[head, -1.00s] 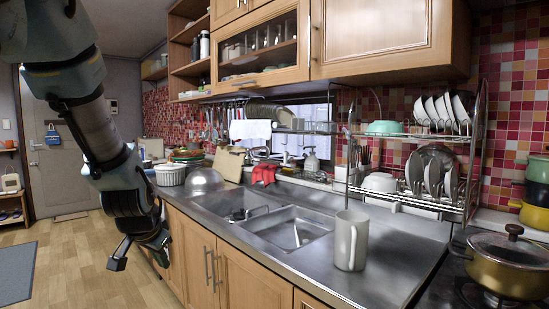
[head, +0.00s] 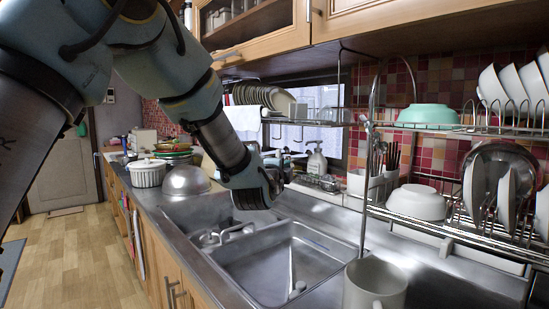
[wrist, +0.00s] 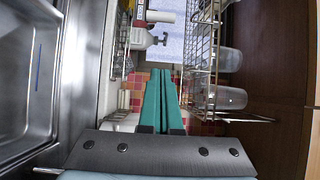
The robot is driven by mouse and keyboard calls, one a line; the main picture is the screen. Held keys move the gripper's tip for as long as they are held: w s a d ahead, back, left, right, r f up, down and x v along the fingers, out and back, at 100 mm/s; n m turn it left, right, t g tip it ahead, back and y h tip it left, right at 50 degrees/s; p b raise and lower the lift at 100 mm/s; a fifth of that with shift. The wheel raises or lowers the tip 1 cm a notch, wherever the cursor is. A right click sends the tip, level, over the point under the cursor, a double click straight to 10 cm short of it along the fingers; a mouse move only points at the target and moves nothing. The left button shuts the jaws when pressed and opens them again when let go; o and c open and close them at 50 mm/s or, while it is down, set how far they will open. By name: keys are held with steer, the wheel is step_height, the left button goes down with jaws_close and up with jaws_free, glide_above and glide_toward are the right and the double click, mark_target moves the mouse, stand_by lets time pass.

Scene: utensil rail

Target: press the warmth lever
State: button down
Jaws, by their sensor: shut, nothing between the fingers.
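My gripper (wrist: 160,98) shows in the wrist view as two long teal fingers, side by side, shut and empty. They point toward the window wall behind the sink. Beyond their tips is a pale grey fitting with a short knob (wrist: 147,38), apart from the fingers. I cannot tell whether it is the warmth lever, and no lever is plainly visible in the head view. There my wrist hangs over the back of the sink (head: 338,243) and hides part of the wall behind it; the fingers are hidden.
A wire dish rack (head: 470,240) with plates and bowls stands right of my arm; wire shelving (wrist: 205,65) is close to the fingers in the wrist view. A grey mug (head: 374,285) stands at the front right. A metal dome (head: 186,180) is left of the sink.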

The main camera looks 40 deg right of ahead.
stand_by(0.3)
steer(key=w+d+p, duration=0.5)
steer(key=w+d, duration=0.2)
steer(key=w, duration=0.1)
steer(key=shift+w+d+p, duration=0.3)
steer(key=shift+w, duration=0.1)
steer(key=shift+w+a, duration=0.1)
steer(key=shift+w+a+m+g+b, duration=0.1)
steer(key=shift+w+m+g+b, duration=0.1)
steer(key=shift+m+g+b, duration=0.3)
